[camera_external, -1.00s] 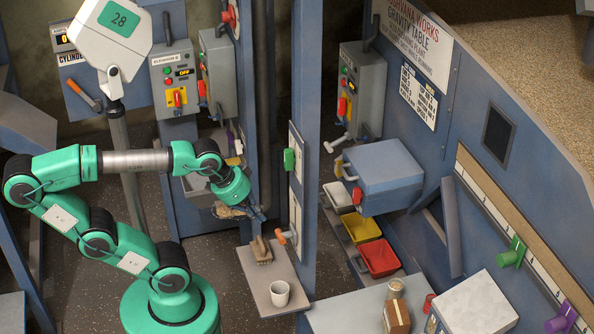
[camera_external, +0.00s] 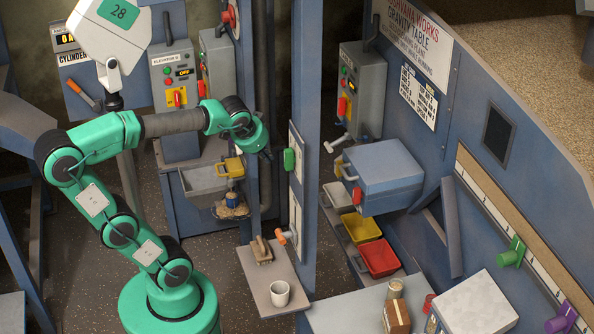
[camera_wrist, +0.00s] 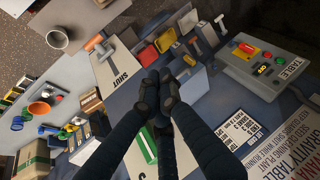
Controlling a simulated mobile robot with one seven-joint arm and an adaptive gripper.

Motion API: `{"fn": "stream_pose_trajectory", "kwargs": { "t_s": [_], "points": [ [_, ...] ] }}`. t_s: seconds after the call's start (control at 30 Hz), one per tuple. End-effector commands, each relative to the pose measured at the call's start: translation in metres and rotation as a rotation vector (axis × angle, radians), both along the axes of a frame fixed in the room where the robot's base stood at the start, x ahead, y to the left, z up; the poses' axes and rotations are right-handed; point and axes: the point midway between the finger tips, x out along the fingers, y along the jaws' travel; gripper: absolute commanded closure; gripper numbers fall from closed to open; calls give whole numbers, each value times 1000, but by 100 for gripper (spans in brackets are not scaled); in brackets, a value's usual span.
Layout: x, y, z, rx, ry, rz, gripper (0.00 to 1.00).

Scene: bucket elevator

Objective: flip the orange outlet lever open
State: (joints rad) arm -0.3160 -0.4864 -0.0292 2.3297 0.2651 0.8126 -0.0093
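The orange outlet lever (camera_external: 287,236) sits low on a white plate on the blue post, above a small shelf. In the wrist view the orange lever (camera_wrist: 95,42) is at the upper left, beside the plate marked SHUT (camera_wrist: 122,68). My gripper (camera_wrist: 157,80) has its dark fingertips together with nothing visible between them. It is apart from the lever, higher up and to its left in the external view, near the post; its fingertips are hard to make out there. A green handle (camera_external: 289,160) is on the post above the orange lever.
The shelf (camera_external: 258,294) below the lever holds a brush (camera_external: 262,250) and a white cup (camera_external: 279,293). A blue box (camera_external: 383,172) and yellow and red bins (camera_external: 380,257) are right of the post. A grey hopper (camera_external: 203,184) is on the left.

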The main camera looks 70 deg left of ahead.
Motion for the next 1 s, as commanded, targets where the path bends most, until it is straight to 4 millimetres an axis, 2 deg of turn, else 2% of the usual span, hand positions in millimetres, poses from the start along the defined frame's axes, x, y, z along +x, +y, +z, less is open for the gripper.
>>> {"fn": "stream_pose_trajectory", "kwargs": {
  "t_s": [0.03, 0.3, 0.63, 0.87, 1.0],
  "points": [
    [4, 17, 6, 16, 6, 22, 100],
    [15, 104, 29, 108, 37, 113, 100],
    [11, 217, 52, 212, 91, 216, 100],
    [-1, 292, 54, 247, 137, 289, 100],
    [-6, 326, 41, 222, 158, 340, 100]
  ]
}}
